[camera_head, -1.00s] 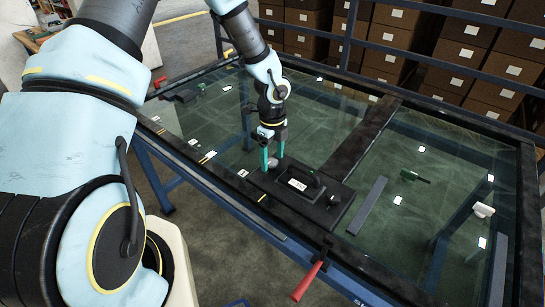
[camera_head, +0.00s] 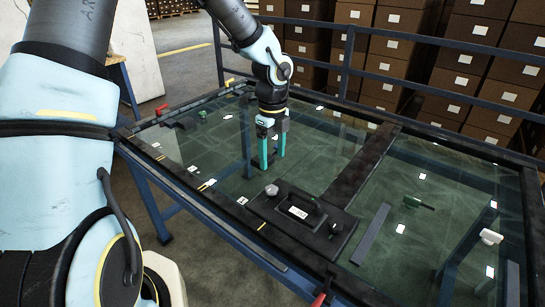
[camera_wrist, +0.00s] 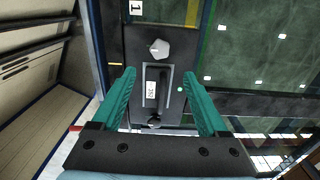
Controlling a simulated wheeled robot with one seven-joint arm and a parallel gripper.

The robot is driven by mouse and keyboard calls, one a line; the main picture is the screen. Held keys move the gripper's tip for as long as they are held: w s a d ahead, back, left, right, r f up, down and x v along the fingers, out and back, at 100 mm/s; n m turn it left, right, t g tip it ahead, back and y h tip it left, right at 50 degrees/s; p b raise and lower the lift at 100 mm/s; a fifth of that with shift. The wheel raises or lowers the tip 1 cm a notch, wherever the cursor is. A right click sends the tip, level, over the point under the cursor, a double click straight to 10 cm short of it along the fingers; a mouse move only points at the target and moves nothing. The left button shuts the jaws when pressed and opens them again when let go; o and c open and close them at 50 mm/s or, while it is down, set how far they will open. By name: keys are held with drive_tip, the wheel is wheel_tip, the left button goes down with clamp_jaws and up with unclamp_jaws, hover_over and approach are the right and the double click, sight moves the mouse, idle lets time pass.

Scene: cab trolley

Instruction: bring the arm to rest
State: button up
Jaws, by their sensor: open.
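My gripper (camera_head: 272,158) has two teal fingers pointing down and apart, with nothing between them. In the head view it is above the glass-topped frame, behind and slightly left of a black plate (camera_head: 333,243) that carries a grey knob (camera_head: 271,190), a white label and a dark handle. In the wrist view my gripper (camera_wrist: 163,98) is open, and the black plate (camera_wrist: 133,50) with its grey knob (camera_wrist: 158,48) shows between and beyond the fingers. The fingers appear clear of the plate.
The glass top (camera_head: 225,150) has a dark rim and a dark crossbar (camera_head: 362,165). A blue railing (camera_head: 420,80) and stacked boxes (camera_head: 465,55) stand behind.

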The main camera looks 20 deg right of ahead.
drive_tip(key=s+a+r+n, duration=0.1)
drive_tip(key=a+r+n, duration=0.3)
drive_tip(key=a+n, duration=1)
drive_tip(key=s+a+r+n+t, duration=0.1)
drive_tip(key=a+r+n, duration=0.3)
drive_tip(key=a+n, duration=1.1)
drive_tip(key=shift+s+a+t, duration=0.3)
drive_tip(key=shift+s+a, duration=0.4)
drive_tip(key=shift+a, duration=0.1)
drive_tip(key=shift+r, duration=0.1)
